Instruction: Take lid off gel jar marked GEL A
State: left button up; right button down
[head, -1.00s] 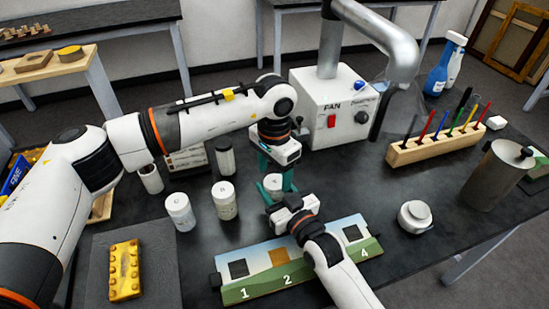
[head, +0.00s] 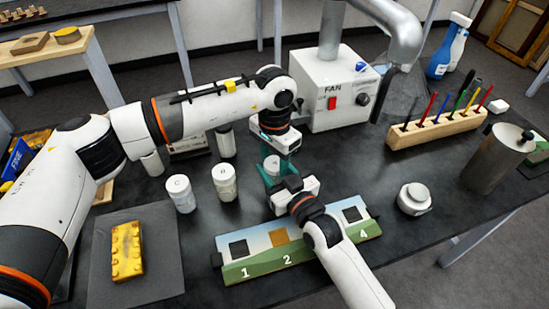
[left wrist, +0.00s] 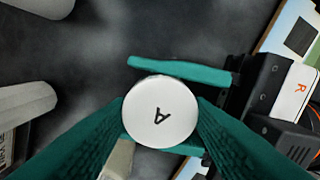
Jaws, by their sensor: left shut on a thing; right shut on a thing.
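The jar marked A (head: 272,163) stands at the middle of the dark bench, largely hidden between my grippers. In the left wrist view its white round lid (left wrist: 160,112) shows a black letter A, seen from above. My left gripper (head: 268,168) comes from above, its teal fingers shut on opposite sides of the lid. My right gripper (left wrist: 178,110) comes from the front, its teal fingers shut on the jar lower down. Whether the lid has separated from the jar cannot be told.
Two white jars, C (head: 180,194) and B (head: 224,183), stand left of it. A numbered panel (head: 262,269) lies in front under my right arm. The fan box (head: 328,90) stands behind, a pen rack (head: 437,128) and white round container (head: 414,199) to the right.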

pick_arm(q)
jog(key=n, duration=0.2)
jog(key=shift+n, duration=0.4)
jog(key=o, duration=1.1)
jog(key=shift+r, duration=2)
pick_arm(e)
jog(key=shift+f, duration=0.15)
pick_arm(q)
jog(key=shift+r, duration=0.35)
jog(key=shift+f, duration=0.1)
pick_arm(e)
jog(key=c, duration=0.7)
grip_release()
jog(key=shift+o, duration=0.5)
